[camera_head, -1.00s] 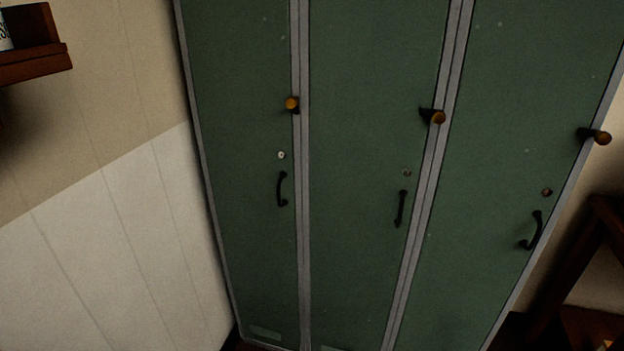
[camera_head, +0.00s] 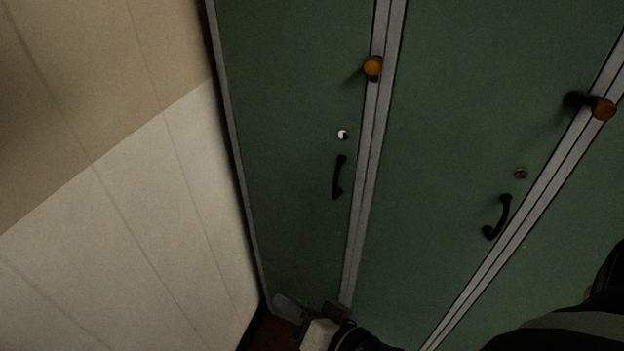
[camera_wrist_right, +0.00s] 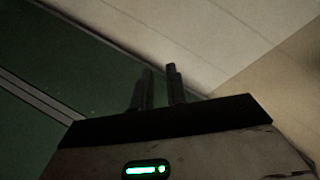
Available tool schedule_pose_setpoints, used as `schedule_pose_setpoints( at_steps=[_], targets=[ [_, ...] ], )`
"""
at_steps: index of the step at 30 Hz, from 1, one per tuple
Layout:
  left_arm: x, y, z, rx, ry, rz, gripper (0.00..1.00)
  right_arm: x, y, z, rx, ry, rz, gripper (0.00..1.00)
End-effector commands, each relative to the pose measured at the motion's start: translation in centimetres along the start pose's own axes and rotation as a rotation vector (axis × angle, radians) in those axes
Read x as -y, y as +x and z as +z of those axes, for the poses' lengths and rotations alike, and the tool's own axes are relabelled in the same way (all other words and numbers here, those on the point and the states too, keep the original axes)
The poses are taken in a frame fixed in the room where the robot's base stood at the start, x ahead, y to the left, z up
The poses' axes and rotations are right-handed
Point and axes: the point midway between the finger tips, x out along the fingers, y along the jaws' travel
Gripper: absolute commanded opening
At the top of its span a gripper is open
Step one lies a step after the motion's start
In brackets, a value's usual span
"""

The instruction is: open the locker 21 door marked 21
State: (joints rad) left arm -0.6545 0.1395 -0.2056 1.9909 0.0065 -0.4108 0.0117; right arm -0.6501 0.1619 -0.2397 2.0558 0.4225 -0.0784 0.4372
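Green locker doors stand ahead in the head view: a left door (camera_head: 290,100) and a middle door (camera_head: 450,130), with part of a third at the right. No number 21 is readable on any of them. The left door has a black handle (camera_head: 339,177), a pale lock (camera_head: 342,134) and an orange-brown knob (camera_head: 373,67) at its right edge. The middle door has its own black handle (camera_head: 498,217). All the doors look shut. My right gripper (camera_head: 333,312) is low in front of the left door, below its handle, touching neither handle. In the wrist view its two fingers (camera_wrist_right: 160,85) are slightly apart, with nothing between them. My left gripper is out of view.
A two-tone panelled wall (camera_head: 120,190) meets the lockers at the left. Another orange-brown knob (camera_head: 604,108) juts out by the middle door's right edge. My dark right arm covers the lower right corner. The space before the handles is clear.

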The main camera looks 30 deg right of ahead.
Motion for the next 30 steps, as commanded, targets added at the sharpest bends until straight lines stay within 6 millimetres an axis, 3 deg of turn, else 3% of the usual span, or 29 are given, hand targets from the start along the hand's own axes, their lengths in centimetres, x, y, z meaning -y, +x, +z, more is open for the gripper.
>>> schedule_pose_setpoints(
  at_steps=[3,5,9,12,15,20,30],
  targets=[
    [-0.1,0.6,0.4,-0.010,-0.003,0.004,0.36,2.9,-0.4,-4.8,-0.207,0.665,-0.203,0.15],
    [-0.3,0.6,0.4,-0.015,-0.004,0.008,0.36,3.2,-1.1,-7.3,-0.296,1.002,-0.304,0.15],
    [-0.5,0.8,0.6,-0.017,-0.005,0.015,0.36,1.5,-2.9,-11.1,-0.468,1.671,-0.502,0.15],
    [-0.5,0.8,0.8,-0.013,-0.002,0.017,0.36,-0.2,-3.8,-12.1,-0.562,1.994,-0.597,0.15],
    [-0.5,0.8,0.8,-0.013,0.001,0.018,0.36,-1.5,-4.3,-12.4,-0.626,2.181,-0.653,0.15],
    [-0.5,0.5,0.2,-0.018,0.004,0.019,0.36,-2.1,-3.9,-13.1,-0.656,2.266,-0.680,0.15],
    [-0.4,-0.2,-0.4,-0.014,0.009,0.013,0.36,-3.7,1.0,-17.4,-0.654,2.258,-0.681,0.15]
  ],
)
